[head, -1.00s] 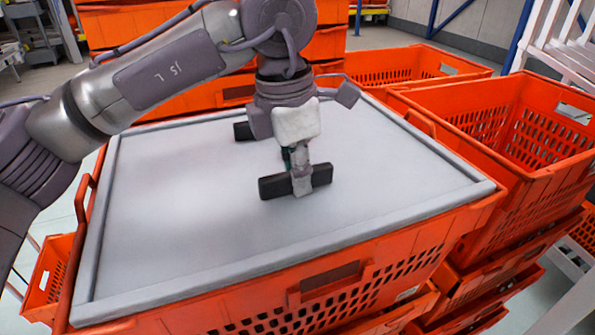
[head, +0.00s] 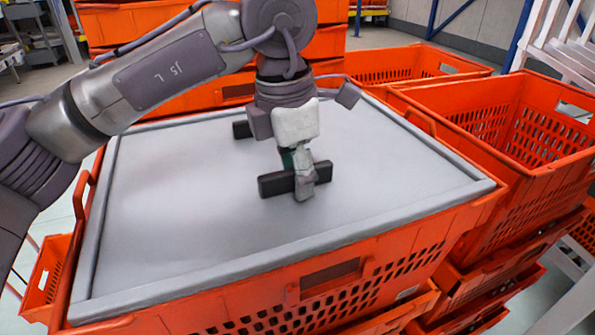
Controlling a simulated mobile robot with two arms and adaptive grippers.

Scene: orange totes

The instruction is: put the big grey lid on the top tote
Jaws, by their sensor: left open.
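The big grey lid (head: 190,220) lies on the top tote (head: 390,270), an orange crate with slotted walls. Its raised grey rim runs just inside the tote's edges. Two black handles stand on the lid, a near one (head: 276,184) and a far one (head: 241,130). My left gripper (head: 303,180) points down over the middle of the lid, at the near handle. One finger shows in front of this handle; the other is largely hidden. The gripper is open. My right gripper is not in view.
An open, empty orange tote (head: 520,130) stands close on the right, on a stack of totes. Another open tote (head: 400,66) stands behind. Tall orange totes (head: 130,30) rise at the back left. A white rack (head: 565,45) is at the far right.

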